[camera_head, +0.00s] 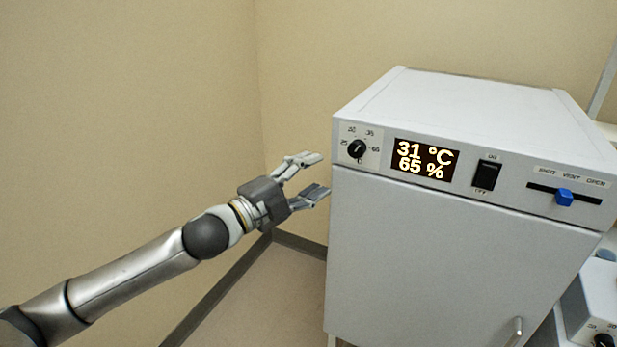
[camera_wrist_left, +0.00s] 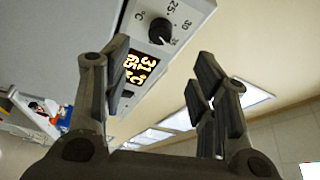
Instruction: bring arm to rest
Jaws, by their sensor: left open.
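My left arm comes in from the left in the head view. Its gripper (camera_head: 318,174) is open and empty, just left of the cabinet's front left edge, near the height of the control panel. The left wrist view shows the two spread fingers (camera_wrist_left: 155,95) with nothing between them. Beyond them are the black temperature knob (camera_wrist_left: 160,31) and the lit display (camera_wrist_left: 139,70). The same knob (camera_head: 357,149) and display (camera_head: 424,159), reading 31 °C and 65 %, show in the head view. My right gripper is in neither view.
The white cabinet (camera_head: 440,250) fills the right side, with a power switch (camera_head: 486,175), a blue vent slider (camera_head: 564,197) and a door handle (camera_head: 517,327). Another device (camera_head: 595,300) stands at the lower right. Beige walls close the left and back. The floor left of the cabinet is clear.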

